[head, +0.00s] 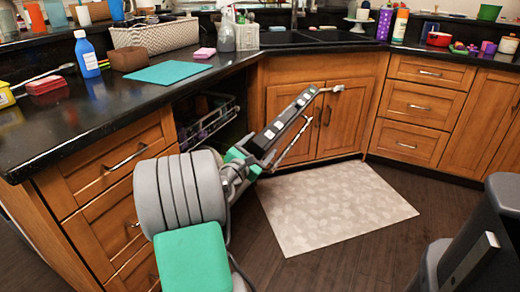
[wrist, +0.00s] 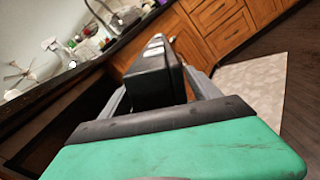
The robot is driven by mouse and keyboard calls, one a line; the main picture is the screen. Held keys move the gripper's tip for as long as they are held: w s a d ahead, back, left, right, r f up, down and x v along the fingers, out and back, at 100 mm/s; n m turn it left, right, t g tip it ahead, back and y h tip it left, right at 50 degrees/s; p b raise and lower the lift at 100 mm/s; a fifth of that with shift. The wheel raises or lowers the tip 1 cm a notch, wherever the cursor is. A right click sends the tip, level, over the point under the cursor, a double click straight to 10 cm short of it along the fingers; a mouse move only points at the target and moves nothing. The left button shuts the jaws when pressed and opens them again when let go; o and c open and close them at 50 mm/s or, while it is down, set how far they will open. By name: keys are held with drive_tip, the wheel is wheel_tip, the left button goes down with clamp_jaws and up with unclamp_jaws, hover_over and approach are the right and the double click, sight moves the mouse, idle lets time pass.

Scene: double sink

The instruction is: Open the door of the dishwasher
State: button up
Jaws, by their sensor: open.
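The dishwasher (head: 207,118) is the dark opening under the counter, with rack wires showing inside. A dark bar with pale patches, which looks like the top edge of its door (head: 283,119), slants out in front of the wooden cabinet. It also shows in the wrist view (wrist: 155,72) as a black block with pale patches. My gripper (head: 262,160) is at the near end of this bar. In the wrist view its two grey fingers (wrist: 160,92) are apart, one on each side of the block. I cannot tell whether they touch it. My arm hides the lower door.
The black counter (head: 120,100) runs above the dishwasher, with a basket (head: 155,34) and a blue bottle (head: 87,54) on it. Drawers (head: 112,165) are at left and a wooden cabinet (head: 285,104) at right. A pale mat (head: 335,210) lies on open floor.

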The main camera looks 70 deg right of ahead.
drive_tip(key=shift+c, duration=0.3)
clamp_jaws()
idle(0.5)
